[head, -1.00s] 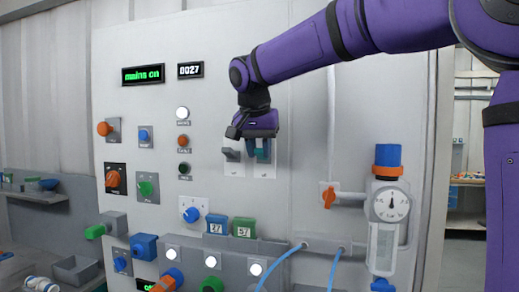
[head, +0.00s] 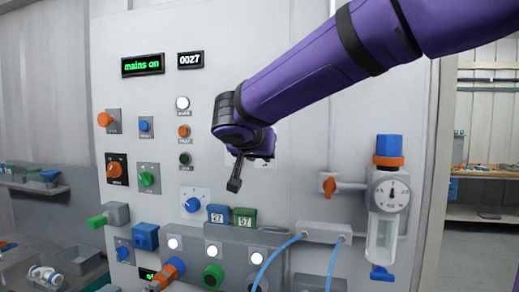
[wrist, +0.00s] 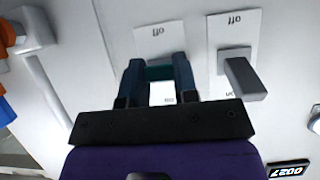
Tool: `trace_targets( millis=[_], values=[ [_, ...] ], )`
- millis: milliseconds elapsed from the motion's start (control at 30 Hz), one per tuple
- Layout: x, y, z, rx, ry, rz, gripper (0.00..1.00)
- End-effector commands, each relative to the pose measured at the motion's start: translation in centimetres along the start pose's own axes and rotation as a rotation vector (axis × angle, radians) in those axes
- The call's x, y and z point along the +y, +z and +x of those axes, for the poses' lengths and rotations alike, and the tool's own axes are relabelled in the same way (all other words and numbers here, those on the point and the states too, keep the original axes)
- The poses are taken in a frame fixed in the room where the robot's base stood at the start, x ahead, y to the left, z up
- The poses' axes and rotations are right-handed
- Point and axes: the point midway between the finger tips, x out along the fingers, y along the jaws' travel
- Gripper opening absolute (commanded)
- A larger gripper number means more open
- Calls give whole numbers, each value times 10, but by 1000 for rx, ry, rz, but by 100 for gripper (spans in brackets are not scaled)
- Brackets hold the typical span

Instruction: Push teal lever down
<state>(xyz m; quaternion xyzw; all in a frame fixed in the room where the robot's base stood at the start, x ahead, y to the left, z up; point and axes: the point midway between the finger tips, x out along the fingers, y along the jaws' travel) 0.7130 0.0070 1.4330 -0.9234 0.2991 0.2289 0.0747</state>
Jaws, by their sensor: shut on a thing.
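The teal lever (wrist: 160,73) shows in the wrist view between the two fingers of my gripper (wrist: 158,84), in front of a white plate (wrist: 160,35) marked "off". My gripper is shut on the lever, one finger on each side. The wrist picture is upside down, so the lever's exact tilt is hard to tell. In the head view my purple gripper (head: 262,146) is against the panel, and its wrist hides the lever and fingertips.
A grey lever (wrist: 243,78) on its own white plate stands close beside the teal one. Below my gripper are the blue box marked 27 (head: 218,213) and green box marked 57 (head: 245,216). A gauge unit (head: 388,196) stands to the right.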

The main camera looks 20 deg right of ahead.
Motion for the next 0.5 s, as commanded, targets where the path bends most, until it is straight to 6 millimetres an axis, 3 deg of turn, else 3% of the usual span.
trace_targets(
  millis=[500],
  values=[
    [0,8,7,187,0,-1,4]
  ],
)
